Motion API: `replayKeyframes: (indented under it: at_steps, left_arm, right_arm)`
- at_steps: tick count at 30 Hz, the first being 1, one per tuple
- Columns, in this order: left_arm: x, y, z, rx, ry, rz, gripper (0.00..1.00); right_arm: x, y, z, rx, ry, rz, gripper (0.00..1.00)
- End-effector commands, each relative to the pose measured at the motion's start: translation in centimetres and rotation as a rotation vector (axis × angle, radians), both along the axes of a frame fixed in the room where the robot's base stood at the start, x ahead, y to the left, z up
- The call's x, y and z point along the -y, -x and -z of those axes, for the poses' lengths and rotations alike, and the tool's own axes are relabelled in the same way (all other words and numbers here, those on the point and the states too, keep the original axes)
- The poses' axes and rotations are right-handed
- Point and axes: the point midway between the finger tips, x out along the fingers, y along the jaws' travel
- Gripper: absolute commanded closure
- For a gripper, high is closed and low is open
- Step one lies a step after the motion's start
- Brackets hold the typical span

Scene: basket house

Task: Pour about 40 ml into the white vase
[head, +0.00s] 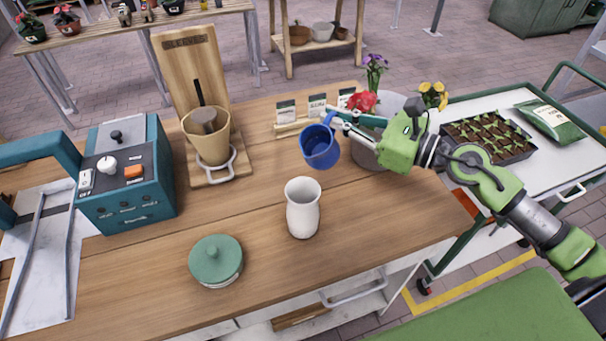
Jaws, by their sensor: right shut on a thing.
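The white vase (303,212) stands upright on the wooden table, a little right of its middle, with its mouth open. A blue jug (319,150) is held above the table, behind and slightly right of the vase. Its open rim faces partly toward me, and I cannot tell how much liquid is in it. My right gripper (336,119) is shut on the blue jug at its upper right side. The jug is apart from the vase and no stream shows. My left gripper is not in view.
A green-lidded jar (216,262) stands left of the vase. A teal box (125,175) and a wooden stand with a beige pot (208,136) are farther left. Bare wooden table (390,215) lies right of the vase.

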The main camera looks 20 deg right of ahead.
Motion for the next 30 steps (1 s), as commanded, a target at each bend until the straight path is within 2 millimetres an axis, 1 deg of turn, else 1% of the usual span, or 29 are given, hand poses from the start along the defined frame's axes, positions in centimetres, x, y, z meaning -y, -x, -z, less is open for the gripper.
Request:
replayKeyframes:
  at_steps: [1, 2, 3, 4, 6, 9, 15, 18, 30]
  left_arm:
    - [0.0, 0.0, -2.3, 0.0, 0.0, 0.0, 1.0]
    - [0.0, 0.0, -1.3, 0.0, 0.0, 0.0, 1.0]
    - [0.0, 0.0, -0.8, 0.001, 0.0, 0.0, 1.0]
    - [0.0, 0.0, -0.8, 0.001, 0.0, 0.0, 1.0]
    - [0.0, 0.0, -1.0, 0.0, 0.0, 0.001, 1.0]
    - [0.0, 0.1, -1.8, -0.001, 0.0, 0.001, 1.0]
    - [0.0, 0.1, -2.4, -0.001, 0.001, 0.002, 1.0]
    - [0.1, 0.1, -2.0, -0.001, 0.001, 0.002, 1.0]
    - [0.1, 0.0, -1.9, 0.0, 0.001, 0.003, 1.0]
  right_arm:
    - [-0.5, 0.5, -2.5, 0.038, 0.038, -0.002, 1.0]
    - [-0.8, 0.8, -1.3, 0.056, 0.059, -0.001, 1.0]
    - [-1.2, 1.2, -0.8, 0.084, 0.092, -0.002, 1.0]
    - [-1.3, 1.2, -0.8, 0.099, 0.107, -0.001, 1.0]
    - [-1.7, 1.5, -1.0, 0.13, 0.139, 0.001, 1.0]
    - [-1.9, 1.7, -2.0, 0.175, 0.187, 0.001, 1.0]
    - [-2.4, 2.2, -2.9, 0.234, 0.252, 0.001, 1.0]
    - [-2.5, 2.3, -2.5, 0.256, 0.276, 0.002, 1.0]
    - [-2.7, 2.5, -2.6, 0.301, 0.327, 0.002, 1.0]
